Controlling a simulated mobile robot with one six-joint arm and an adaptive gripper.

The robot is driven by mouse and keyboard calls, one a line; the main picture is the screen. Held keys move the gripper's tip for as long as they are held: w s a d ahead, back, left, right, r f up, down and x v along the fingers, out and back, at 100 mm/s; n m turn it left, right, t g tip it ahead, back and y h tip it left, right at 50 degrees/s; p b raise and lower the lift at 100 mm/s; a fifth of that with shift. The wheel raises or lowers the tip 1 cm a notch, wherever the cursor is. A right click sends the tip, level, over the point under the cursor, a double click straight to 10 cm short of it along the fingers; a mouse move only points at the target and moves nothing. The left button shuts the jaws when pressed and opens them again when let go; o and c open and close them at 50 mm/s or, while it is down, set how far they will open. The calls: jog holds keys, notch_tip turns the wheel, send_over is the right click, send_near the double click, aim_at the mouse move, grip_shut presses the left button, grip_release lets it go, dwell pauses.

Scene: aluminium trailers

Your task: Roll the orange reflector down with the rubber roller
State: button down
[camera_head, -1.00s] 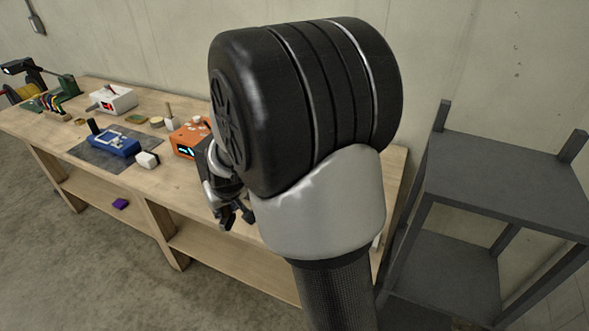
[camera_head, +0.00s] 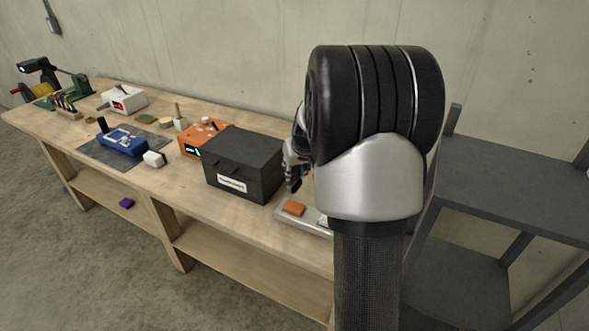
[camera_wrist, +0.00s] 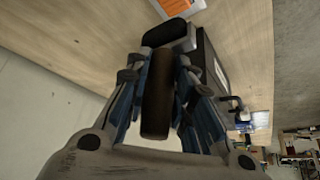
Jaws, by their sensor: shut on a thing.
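The orange reflector (camera_head: 294,208) lies flat on a grey metal plate (camera_head: 283,217) near the bench's front edge. In the wrist view, the reflector (camera_wrist: 175,7) shows at the top, cut by the frame edge. My gripper (camera_wrist: 157,78) is shut on the rubber roller, around its brown handle (camera_wrist: 156,105). The roller's dark head (camera_wrist: 170,35) points toward the plate and appears just short of the reflector; contact cannot be told. In the head view, my gripper (camera_head: 293,182) is above and behind the reflector, and my arm hides the plate's right part.
A black labelled box (camera_head: 243,160) stands close on the plate's left. A grey shelf (camera_head: 510,185) stands right of the bench (camera_head: 235,225).

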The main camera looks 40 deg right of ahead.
aim_at(298, 185)
jog(key=shift+f+b, duration=2.9)
jog(key=shift+f, duration=0.2)
jog(key=shift+f+b, duration=0.35)
jog(key=shift+f, duration=0.05)
jog(key=shift+w+a, duration=0.1)
jog(key=shift+w, duration=0.1)
jog(key=shift+s, duration=0.25)
jog(key=shift+s+d+b, duration=0.2)
jog(key=shift+s+b, duration=0.05)
jog(key=shift+b, duration=0.15)
jog(key=shift+w+a, duration=0.1)
jog(key=shift+w, duration=0.1)
jog(key=shift+w+a, duration=0.15)
jog(key=shift+w, duration=0.15)
jog(key=shift+s, duration=0.15)
jog(key=shift+s+d, duration=0.25)
jog(key=shift+s, duration=0.1)
